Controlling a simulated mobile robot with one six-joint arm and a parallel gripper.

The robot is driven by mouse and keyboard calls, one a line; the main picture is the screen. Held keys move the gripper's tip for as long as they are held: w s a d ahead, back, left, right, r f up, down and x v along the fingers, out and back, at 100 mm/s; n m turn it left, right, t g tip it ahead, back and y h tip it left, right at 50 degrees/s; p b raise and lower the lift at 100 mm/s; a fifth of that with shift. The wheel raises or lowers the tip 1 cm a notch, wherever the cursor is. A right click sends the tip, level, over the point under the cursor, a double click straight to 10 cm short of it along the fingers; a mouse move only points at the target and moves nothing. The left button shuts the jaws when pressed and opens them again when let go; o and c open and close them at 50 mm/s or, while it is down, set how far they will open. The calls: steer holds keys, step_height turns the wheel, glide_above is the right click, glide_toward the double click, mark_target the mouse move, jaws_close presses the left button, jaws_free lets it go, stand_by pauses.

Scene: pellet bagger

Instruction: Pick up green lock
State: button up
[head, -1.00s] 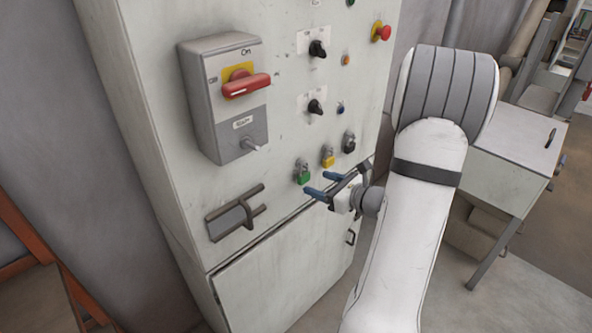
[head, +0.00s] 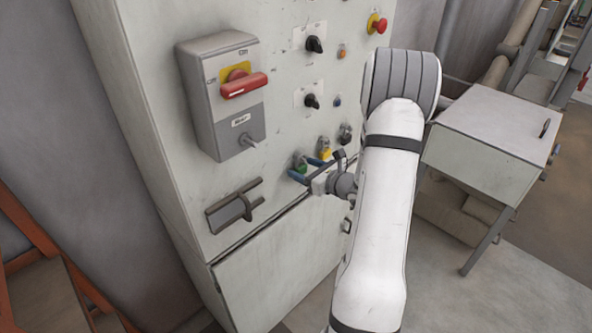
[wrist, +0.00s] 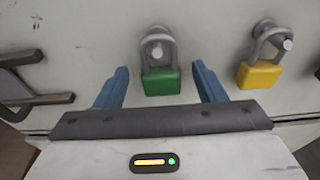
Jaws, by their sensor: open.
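The green lock (wrist: 162,82) hangs by its grey shackle from a peg on the cabinet front. In the wrist view it sits between the two blue fingers of my gripper (wrist: 162,88), with a gap on each side. My gripper is open and holds nothing. In the head view my gripper (head: 309,170) is at the cabinet front, and its fingers partly cover the green lock (head: 300,161).
A yellow lock (wrist: 259,74) hangs just right of the green one, and a dark lock (head: 346,133) hangs beyond it. A dark bracket (head: 234,208) juts out at the lower left. A grey switch box (head: 222,97) with a red handle is above.

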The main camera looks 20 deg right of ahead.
steer(key=shift+c, duration=0.4)
steer(key=c, duration=1)
steer(key=shift+r, duration=0.2)
steer(key=shift+r+b, duration=0.4)
steer(key=shift+r, duration=0.1)
steer(key=f+b+v, duration=0.1)
steer(key=v, duration=0.5)
steer(key=f+b+v, duration=0.1)
steer(key=b+v, duration=0.1)
steer(key=v, duration=0.3)
steer(key=f+b+v, duration=0.1)
steer(key=v, duration=0.5)
steer(key=shift+s+d, duration=0.25)
steer(key=shift+s, duration=0.35)
